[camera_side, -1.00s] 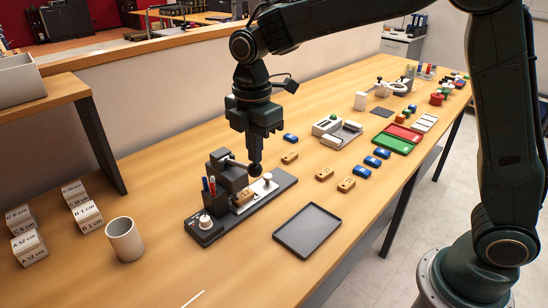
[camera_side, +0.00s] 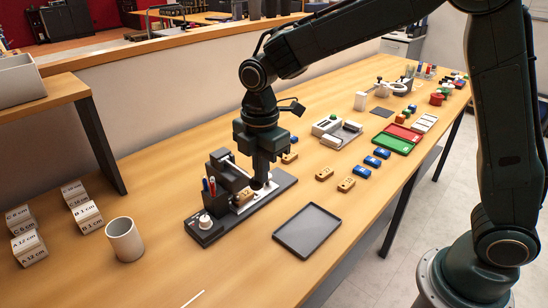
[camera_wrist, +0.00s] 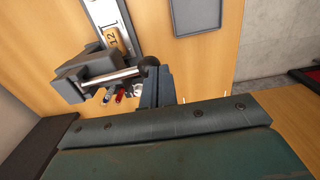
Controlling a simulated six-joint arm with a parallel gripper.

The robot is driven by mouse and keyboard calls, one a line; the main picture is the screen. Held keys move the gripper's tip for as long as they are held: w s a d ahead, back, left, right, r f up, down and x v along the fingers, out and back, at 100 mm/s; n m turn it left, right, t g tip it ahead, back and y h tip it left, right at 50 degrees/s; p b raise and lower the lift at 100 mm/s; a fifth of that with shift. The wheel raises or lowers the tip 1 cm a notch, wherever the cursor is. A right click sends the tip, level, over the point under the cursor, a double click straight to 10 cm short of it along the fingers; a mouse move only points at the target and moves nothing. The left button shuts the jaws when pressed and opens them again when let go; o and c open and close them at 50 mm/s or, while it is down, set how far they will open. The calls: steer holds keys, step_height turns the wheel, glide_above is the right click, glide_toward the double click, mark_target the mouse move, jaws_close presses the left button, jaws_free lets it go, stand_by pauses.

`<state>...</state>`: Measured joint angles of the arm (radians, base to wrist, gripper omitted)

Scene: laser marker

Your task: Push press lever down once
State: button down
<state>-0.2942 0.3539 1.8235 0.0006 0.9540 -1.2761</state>
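The laser marker (camera_side: 208,230) stands on the table with a dark press head and a metal press lever (camera_side: 238,168). The lever slopes down toward its black ball knob (camera_side: 257,184). My gripper (camera_side: 262,178) is over the lever's knob end, fingers pointing down, and appears to touch it. In the wrist view the lever (camera_wrist: 112,77) ends at the knob (camera_wrist: 151,62), right beside the fingertips of my gripper (camera_wrist: 158,80). The fingers look closed together with nothing between them. A wooden tag marked 12 (camera_wrist: 115,39) lies in the marker's bed, partly hidden in the side view.
A dark tray (camera_side: 308,231) lies to the right of the marker. A cup (camera_side: 125,240) and labelled boxes (camera_side: 30,248) stand at left. Wooden tags (camera_side: 346,184) and blue blocks (camera_side: 372,162) lie behind. Pens (camera_side: 209,185) stand in the marker's holder.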

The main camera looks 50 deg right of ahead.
steer(key=shift+s+f, duration=0.25)
steer(key=shift+f, duration=0.2)
steer(key=shift+r, duration=0.15)
steer(key=s+r, duration=0.4)
steer(key=r, duration=0.9)
steer(key=shift+r, duration=0.4)
steer(key=s+d+f+m+t, duration=0.1)
steer(key=s+d+m+t, duration=0.1)
steer(key=s+d+m, duration=0.4)
steer(key=s+d+f+m+t, duration=0.1)
steer(key=s+d+m+t, duration=0.2)
steer(key=s+m, duration=0.9)
steer(key=d, duration=0.3)
steer(key=shift+s+d+f, duration=0.2)
steer(key=shift+s+f, duration=0.15)
steer(key=shift+s, duration=0.05)
